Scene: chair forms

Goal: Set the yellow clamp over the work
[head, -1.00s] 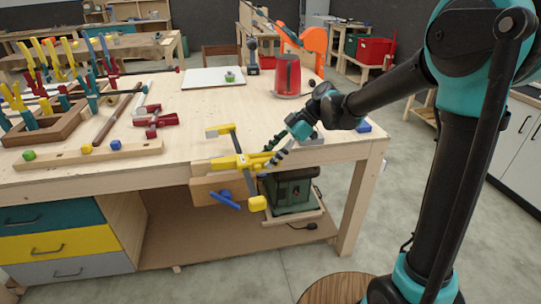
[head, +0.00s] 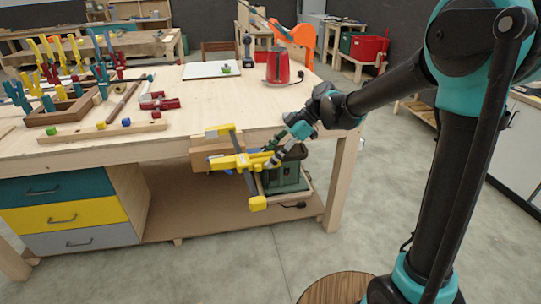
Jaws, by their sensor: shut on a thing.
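The yellow clamp (head: 232,161) hangs in the air in front of the workbench's front edge. It has a dark bar, yellow jaws and a yellow knob at its lower end. My gripper (head: 272,158) is shut on it from the right; the clamp hides part of the fingertips. I cannot tell for sure which piece is the work.
Behind the clamp is a wooden vise jaw (head: 204,153) on the bench (head: 215,110) front. A red clamp (head: 158,102), a rack of coloured clamps (head: 60,113), a white board (head: 200,70) and a red kettle (head: 278,66) are on the bench. A green machine (head: 287,177) sits below.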

